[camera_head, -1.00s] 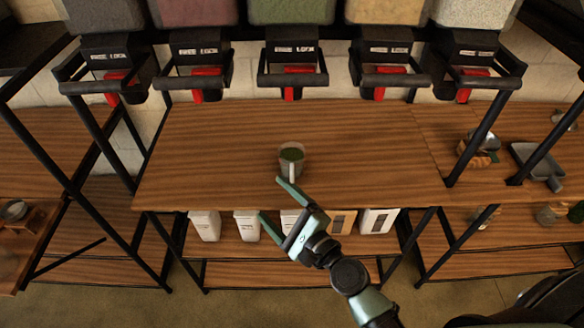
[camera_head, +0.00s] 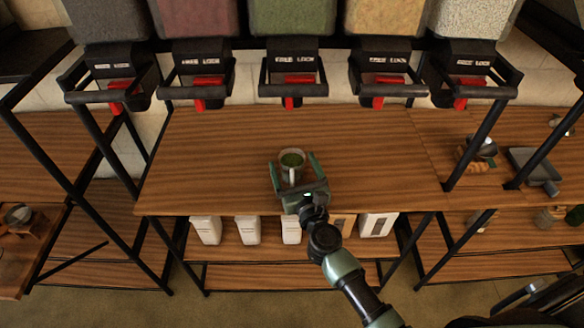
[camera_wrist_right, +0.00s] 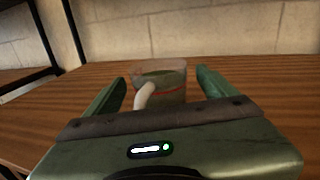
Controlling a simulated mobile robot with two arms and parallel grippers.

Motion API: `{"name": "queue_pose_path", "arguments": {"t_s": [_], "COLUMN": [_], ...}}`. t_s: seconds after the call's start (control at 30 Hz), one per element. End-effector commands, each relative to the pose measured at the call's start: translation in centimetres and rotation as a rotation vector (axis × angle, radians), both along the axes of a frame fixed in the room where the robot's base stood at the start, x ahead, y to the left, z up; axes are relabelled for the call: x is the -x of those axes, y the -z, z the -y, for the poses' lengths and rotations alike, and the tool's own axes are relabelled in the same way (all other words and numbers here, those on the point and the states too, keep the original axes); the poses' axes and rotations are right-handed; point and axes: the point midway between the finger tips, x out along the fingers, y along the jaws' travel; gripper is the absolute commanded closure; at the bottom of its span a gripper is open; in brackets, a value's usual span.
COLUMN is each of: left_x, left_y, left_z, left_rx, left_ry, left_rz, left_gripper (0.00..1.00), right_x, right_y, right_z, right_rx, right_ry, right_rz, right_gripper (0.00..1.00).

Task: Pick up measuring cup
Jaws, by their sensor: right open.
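The measuring cup (camera_head: 292,159) is a clear cup with green contents and a pale handle. It stands upright on the wooden table (camera_head: 220,150), near the middle. My right gripper (camera_head: 291,160) is open, with one finger on each side of the cup. In the right wrist view the cup (camera_wrist_right: 168,76) sits between the two green fingers, with gaps visible on both sides. Its pale handle (camera_wrist_right: 145,95) points toward the gripper's palm. The gripper body hides the cup's lower part in the wrist view. My left gripper is not in view.
Several dispensers with red levers (camera_head: 290,80) hang behind the table. White containers (camera_head: 248,229) stand on the shelf below. A grey scoop (camera_head: 533,168) and a pile of small items (camera_head: 475,152) lie at the right. The tabletop around the cup is clear.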

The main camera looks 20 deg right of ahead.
Motion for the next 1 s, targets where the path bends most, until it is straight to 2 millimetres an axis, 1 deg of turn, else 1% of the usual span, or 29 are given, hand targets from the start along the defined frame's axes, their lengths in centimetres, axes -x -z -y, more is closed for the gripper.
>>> {"name": "queue_pose_path", "arguments": {"t_s": [0.03,0.1,0.3,0.37,0.4,0.47,0.5,0.57,0.6,0.83,0.93,1.0], "left_x": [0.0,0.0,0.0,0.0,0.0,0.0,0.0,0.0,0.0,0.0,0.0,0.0], "left_y": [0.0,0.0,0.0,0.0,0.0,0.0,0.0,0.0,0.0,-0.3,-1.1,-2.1], "left_z": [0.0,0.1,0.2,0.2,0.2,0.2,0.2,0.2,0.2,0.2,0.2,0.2], "left_rx": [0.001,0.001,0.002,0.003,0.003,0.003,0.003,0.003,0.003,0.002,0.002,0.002], "left_ry": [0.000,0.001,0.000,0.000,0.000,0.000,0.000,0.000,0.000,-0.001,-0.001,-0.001], "left_rz": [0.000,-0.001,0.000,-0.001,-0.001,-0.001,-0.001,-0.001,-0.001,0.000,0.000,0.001], "left_gripper": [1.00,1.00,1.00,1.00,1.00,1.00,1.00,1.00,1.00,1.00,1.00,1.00], "right_x": [-0.5,-0.7,-0.7,-0.7,-0.7,-0.7,-0.7,-0.7,-0.7,-0.7,-0.7,-0.7], "right_y": [0.0,0.0,0.1,0.1,0.1,0.1,0.1,0.1,0.0,-0.3,-1.4,-2.6], "right_z": [0.0,0.0,0.0,0.0,0.0,0.0,0.0,0.0,0.0,0.0,0.0,0.0], "right_rx": [0.001,0.001,0.001,0.001,0.001,0.001,0.001,0.001,0.001,0.001,-0.002,-0.002], "right_ry": [-0.001,-0.001,-0.001,-0.001,-0.001,-0.001,-0.001,-0.002,-0.002,-0.001,-0.001,-0.001], "right_rz": [0.000,0.000,0.000,0.000,0.000,0.000,0.000,0.000,0.001,0.001,0.002,0.002], "right_gripper": [0.14,0.14,0.14,0.31,0.42,0.59,0.70,0.86,0.97,0.97,0.97,0.97]}}
